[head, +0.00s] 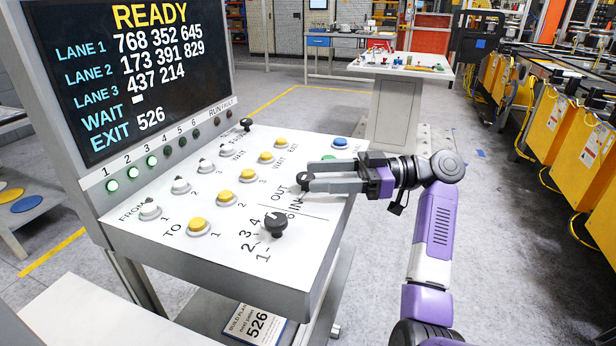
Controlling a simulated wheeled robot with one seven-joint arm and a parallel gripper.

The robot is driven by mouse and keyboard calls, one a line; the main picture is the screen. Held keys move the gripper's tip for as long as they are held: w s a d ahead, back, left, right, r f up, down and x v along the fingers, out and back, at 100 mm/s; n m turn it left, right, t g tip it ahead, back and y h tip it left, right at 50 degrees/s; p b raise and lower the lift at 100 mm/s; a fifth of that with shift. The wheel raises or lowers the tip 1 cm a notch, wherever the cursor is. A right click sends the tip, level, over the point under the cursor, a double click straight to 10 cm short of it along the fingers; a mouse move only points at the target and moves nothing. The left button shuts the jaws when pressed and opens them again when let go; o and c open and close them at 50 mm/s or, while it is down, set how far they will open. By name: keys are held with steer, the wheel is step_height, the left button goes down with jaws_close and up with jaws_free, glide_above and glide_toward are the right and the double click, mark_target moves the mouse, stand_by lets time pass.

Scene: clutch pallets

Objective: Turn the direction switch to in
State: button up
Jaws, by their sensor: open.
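The direction switch (303,179) is a small dark knob on the sloped white control panel (330,208), by the printed labels OUT and IN. My gripper (308,177) reaches in from the right with its two grey fingers apart. The fingertips are at the switch, one on its far side and one on its near side. Whether they touch it, I cannot tell. The fingers partly hide the switch, and which label it points to is not clear.
A larger black selector knob (276,226) with numbers 1 to 4 stands nearer on the panel. Several yellow buttons (198,225) and grey switches (149,209) lie to the left. A blue button (340,142) is behind my gripper. The screen (135,65) reads READY.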

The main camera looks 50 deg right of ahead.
steer(key=shift+v, duration=2.15)
